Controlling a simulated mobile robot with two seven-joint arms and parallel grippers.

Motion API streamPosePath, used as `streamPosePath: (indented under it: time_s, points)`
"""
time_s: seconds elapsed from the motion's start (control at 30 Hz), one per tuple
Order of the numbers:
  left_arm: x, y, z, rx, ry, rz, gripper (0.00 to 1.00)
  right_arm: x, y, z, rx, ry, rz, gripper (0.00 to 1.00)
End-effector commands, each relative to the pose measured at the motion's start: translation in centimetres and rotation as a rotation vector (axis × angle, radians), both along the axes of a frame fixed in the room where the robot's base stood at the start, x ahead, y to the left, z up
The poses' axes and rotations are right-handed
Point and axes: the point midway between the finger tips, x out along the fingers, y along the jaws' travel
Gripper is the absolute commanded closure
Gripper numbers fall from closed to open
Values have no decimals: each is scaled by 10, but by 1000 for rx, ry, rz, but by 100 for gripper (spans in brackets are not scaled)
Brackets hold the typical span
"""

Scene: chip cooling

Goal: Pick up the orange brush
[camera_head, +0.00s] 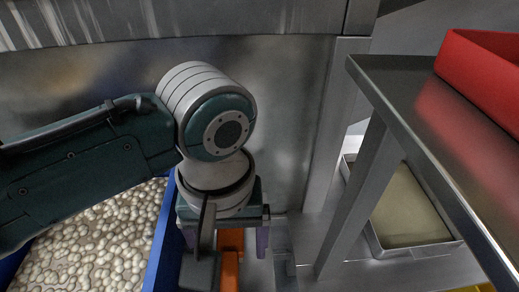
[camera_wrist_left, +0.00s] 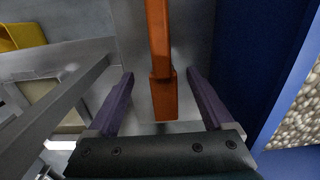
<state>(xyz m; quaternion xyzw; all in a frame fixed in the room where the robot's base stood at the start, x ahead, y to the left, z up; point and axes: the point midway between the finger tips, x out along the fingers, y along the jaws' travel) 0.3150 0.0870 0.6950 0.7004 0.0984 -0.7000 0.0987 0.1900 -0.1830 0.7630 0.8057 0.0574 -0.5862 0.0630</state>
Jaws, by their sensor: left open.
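The orange brush (camera_head: 231,264) shows in the head view just below my left gripper (camera_head: 228,246), at the bottom of the picture; the gripper covers part of it. In the left wrist view, the brush's orange handle (camera_wrist_left: 161,90) comes down from the top edge, and its wider end lies between the two purple fingers of my left gripper (camera_wrist_left: 160,75). The fingers are open, with a gap on each side of the handle. The brush's far end is out of the picture. My right gripper is in neither view.
A blue bin (camera_head: 160,240) of pale round pieces (camera_head: 95,240) stands to the left; its blue wall (camera_wrist_left: 245,70) is close in the wrist view. A metal table (camera_head: 400,90) bears a red tray (camera_head: 485,75) at right. A shallow metal pan (camera_head: 408,210) sits below.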

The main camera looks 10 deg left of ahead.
Motion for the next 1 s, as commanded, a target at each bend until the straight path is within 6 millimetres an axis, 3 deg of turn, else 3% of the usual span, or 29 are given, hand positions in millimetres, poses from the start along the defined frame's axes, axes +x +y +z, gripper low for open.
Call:
streamPosePath:
  time_s: [0.03,0.2,0.53,1.0]
  points:
    - [1,3,-14,4,2,1,15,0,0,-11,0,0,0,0]
    - [2,5,-38,2,1,0,15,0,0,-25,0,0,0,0]
    - [2,4,-41,1,0,0,16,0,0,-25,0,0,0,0]
    - [2,4,-41,1,0,0,69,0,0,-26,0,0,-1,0]
